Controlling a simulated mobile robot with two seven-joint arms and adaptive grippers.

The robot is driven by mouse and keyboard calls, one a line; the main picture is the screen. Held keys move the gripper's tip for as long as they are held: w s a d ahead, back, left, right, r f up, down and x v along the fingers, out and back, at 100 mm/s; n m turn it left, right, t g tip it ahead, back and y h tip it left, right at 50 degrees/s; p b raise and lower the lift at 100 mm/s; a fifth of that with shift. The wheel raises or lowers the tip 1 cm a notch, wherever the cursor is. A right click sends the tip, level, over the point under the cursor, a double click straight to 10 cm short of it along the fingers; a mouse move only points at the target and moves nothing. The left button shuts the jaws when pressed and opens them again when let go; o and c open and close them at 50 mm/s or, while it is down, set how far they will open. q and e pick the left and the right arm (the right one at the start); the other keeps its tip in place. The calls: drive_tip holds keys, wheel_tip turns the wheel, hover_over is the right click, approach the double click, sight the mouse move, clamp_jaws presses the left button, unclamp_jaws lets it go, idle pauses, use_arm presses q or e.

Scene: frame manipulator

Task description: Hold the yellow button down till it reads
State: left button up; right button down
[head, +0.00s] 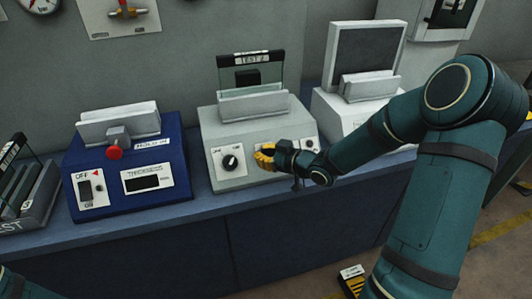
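The pale grey test machine (226,177) stands on the bench in the middle of the head view, with a black dial (230,162) on its front. A yellow part, which looks like the yellow button (263,159), shows right of the dial. My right gripper (276,158) is at that front panel, right against the yellow part in the picture, and covers some of it. I cannot tell whether it presses the button, or whether its fingers are open or shut. Any readout near the button is hidden or too small to read. My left gripper is out of view.
A blue thickness machine (125,165) with a red knob stands to the left. A white machine with a dark screen (365,55) stands to the right. A grey rack (30,205) is at the far left. The bench front edge (170,217) is clear.

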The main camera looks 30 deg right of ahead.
drive_tip(key=shift+w+d+f, duration=0.1)
drive_tip(key=shift+w+f, duration=0.15)
drive_tip(key=shift+w+f, duration=0.25)
drive_tip(key=shift+w, duration=0.05)
idle(0.9)
drive_tip(key=shift+s+r, duration=0.1)
drive_tip(key=shift+r, duration=0.05)
idle(1.4)
drive_tip(key=shift+s+r, duration=0.4)
drive_tip(key=shift+s, duration=0.15)
drive_tip(key=shift+p, duration=0.3)
drive_tip(key=s+r+p, duration=0.1)
drive_tip(key=s, duration=0.1)
drive_tip(key=s+a+r+p, duration=0.1)
drive_tip(key=s+r, duration=0.1)
idle(0.6)
